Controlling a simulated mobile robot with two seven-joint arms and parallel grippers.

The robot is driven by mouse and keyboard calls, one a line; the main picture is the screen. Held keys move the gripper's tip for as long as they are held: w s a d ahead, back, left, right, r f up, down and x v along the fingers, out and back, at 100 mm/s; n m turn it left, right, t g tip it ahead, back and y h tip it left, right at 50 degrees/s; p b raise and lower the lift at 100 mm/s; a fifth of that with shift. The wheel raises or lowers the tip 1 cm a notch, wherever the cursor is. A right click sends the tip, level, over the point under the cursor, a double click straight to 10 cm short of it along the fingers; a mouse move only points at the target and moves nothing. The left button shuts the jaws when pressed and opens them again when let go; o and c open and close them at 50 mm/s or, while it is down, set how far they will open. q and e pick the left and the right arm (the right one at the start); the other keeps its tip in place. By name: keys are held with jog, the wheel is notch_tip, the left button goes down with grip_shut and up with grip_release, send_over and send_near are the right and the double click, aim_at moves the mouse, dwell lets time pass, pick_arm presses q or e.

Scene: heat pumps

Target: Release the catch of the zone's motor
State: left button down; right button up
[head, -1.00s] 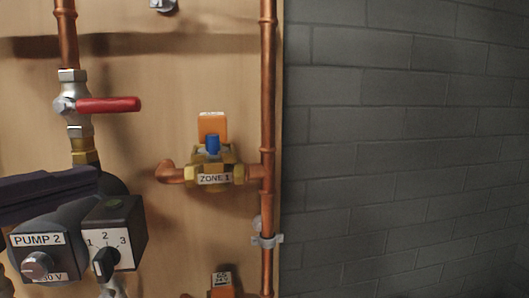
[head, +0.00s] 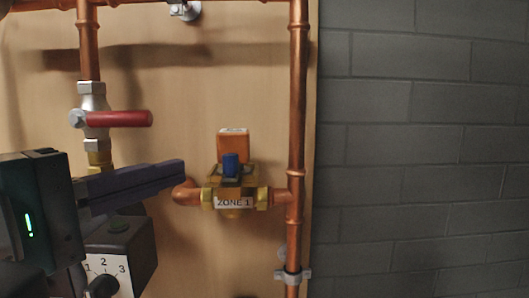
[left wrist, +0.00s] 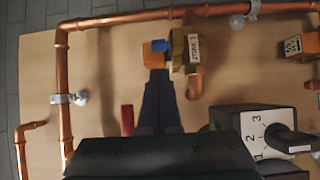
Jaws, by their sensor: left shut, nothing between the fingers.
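The zone valve (head: 234,203), a brass body labelled ZONE 1, sits on copper pipe in the middle of the head view. Its orange motor (head: 233,143) stands at the top, with a blue catch (head: 231,164) in front. In the left wrist view the orange motor (left wrist: 152,56), blue catch (left wrist: 159,46) and brass body (left wrist: 184,55) lie just beyond the fingertips. My left gripper (head: 182,170) is shut and empty, its dark fingers pointing right, left of the valve in the head view. It also shows in the left wrist view (left wrist: 158,73). Contact cannot be told. My right gripper is not in view.
A red lever valve (head: 118,119) is on the left pipe. A vertical copper pipe (head: 297,110) runs right of the zone valve. The pump's speed dial (head: 106,275) is at lower left. Another orange unit (left wrist: 293,45) shows in the left wrist view. Grey wall lies right.

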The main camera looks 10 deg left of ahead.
aim_at(224, 159)
pick_arm(q)
jog(key=p+x, duration=0.1)
jog(key=x, duration=0.5)
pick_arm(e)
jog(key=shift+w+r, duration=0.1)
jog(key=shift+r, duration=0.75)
pick_arm(q)
jog(key=shift+s+d+r+p, duration=0.1)
jog(key=shift+s+d+p, duration=0.15)
jog(key=shift+s+p, duration=0.25)
jog(key=shift+s+d+r+p, duration=0.1)
jog(key=shift+s+d+p, duration=0.15)
jog(key=shift+s+p, duration=0.2)
jog(key=shift+s+d+f, duration=0.1)
jog(key=shift+s+d, duration=0.05)
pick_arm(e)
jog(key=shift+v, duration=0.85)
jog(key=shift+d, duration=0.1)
